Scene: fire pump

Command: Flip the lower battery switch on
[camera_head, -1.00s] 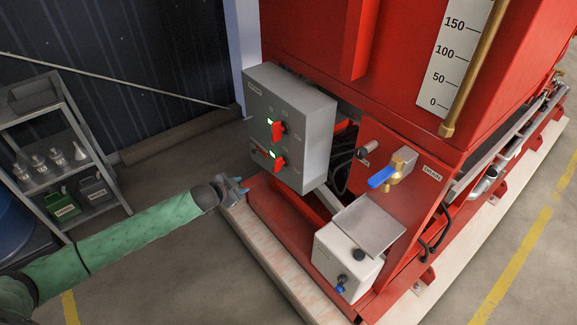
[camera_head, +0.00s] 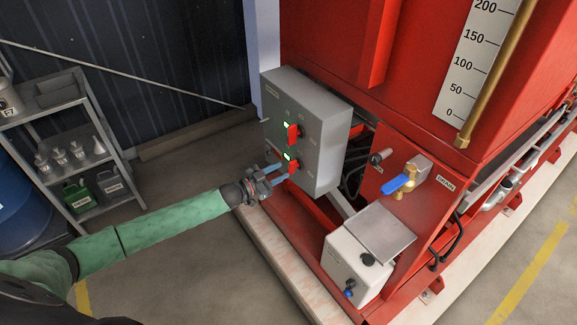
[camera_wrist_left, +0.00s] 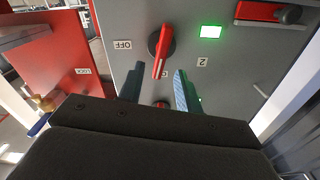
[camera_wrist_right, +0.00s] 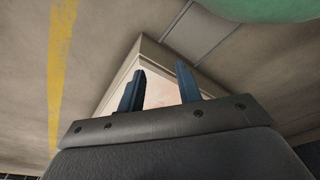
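The grey control box (camera_head: 318,105) carries an upper red switch (camera_head: 293,133) and the lower red battery switch (camera_head: 294,166), each beside a lit green lamp. My left gripper (camera_head: 279,173) is at the lower switch, open, its two blue fingers pointing at the box face. In the left wrist view a red switch handle (camera_wrist_left: 162,50) stands just ahead of and between the fingertips (camera_wrist_left: 157,80); an OFF label and a lit green lamp (camera_wrist_left: 210,32) flank it. I cannot tell whether they touch. My right gripper (camera_wrist_right: 158,85) is open and empty, seen only in its wrist view.
A blue-handled valve (camera_head: 398,184) and a white tank (camera_head: 352,262) sit on the red frame to the right of the box. A grey shelf (camera_head: 85,165) with bottles and cans stands at left. Concrete floor is clear between.

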